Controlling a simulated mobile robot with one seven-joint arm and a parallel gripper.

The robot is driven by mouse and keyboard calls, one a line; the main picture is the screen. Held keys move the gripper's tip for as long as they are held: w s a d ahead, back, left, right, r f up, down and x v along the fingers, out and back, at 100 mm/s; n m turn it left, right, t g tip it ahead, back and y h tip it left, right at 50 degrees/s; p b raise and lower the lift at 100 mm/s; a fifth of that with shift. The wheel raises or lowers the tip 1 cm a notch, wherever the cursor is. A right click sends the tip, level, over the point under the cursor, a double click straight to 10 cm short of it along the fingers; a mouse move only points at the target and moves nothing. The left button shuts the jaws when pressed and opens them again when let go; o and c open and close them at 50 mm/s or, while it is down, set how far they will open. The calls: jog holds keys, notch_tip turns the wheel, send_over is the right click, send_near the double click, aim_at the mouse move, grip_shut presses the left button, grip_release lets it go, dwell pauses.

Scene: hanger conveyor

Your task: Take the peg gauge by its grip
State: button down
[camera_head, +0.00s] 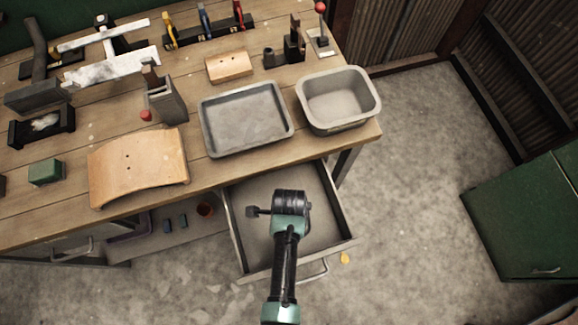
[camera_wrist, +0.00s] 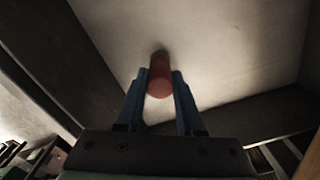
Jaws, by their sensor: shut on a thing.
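The peg gauge (camera_wrist: 160,78) shows in the wrist view as a short red cylinder, its grip, with a dark grey end beyond it. My gripper (camera_wrist: 161,76) has its two blue fingers shut on the red grip, one on each side. Behind the gauge is the pale floor of the open drawer (camera_head: 328,215). In the head view my arm reaches down over this drawer, and my wrist hides the fingertips and the gauge. I cannot tell whether the gauge touches the drawer floor.
The drawer's walls stand close around my gripper. Above it, the bench carries a grey tray (camera_head: 245,119), a deep bin (camera_head: 339,99) and a curved wooden piece (camera_head: 138,167). A green cabinet (camera_head: 530,215) stands at the right. The floor between is mostly clear.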

jog(key=shift+r, duration=0.1)
notch_tip(320, 180, up, 10)
jog(key=shift+f, duration=0.1)
dwell(0.5)
